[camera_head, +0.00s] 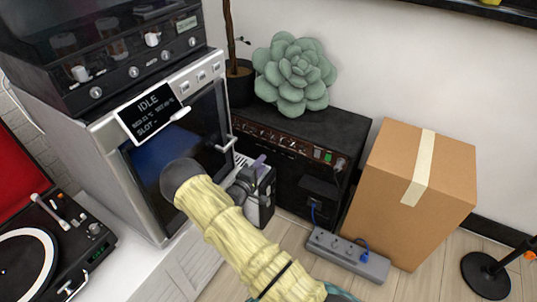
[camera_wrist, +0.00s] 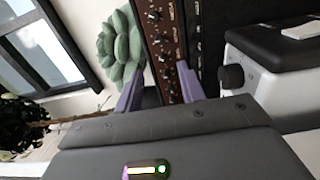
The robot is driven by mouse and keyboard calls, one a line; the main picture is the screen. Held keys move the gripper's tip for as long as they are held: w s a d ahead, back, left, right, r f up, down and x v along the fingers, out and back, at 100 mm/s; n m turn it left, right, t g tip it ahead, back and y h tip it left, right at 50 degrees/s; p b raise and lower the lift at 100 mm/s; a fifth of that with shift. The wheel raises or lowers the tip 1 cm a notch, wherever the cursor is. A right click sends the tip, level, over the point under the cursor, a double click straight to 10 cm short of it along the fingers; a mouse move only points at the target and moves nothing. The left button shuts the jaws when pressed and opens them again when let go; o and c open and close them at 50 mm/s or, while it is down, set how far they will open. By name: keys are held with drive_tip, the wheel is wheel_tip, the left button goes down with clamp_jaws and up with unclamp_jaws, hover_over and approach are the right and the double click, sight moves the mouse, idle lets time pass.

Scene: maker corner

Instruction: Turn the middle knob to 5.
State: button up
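The black amplifier (camera_head: 338,130) stands on the floor by the wall, with a brown control panel (camera_head: 272,140) along its upper front edge. A row of several small knobs sits on the panel. The panel (camera_wrist: 168,45) also shows in the wrist view, running up and down, with knobs in a line. My gripper (camera_head: 257,166) is in front of the panel's left part, hiding some of the amplifier's front. In the wrist view my gripper (camera_wrist: 160,68) has its two purple fingers apart, with panel knobs seen between and beyond them. Contact is not visible. Knob markings are too small to read.
A green succulent (camera_head: 296,72) sits at the amplifier's back left. A machine with an IDLE display (camera_head: 148,112) stands left, beside a turntable (camera_head: 40,250). A cardboard box (camera_head: 400,200) is right of the amplifier; a power strip (camera_head: 345,255) lies in front.

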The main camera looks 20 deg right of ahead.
drive_tip(key=v, duration=0.4)
drive_tip(key=shift+p, duration=0.3)
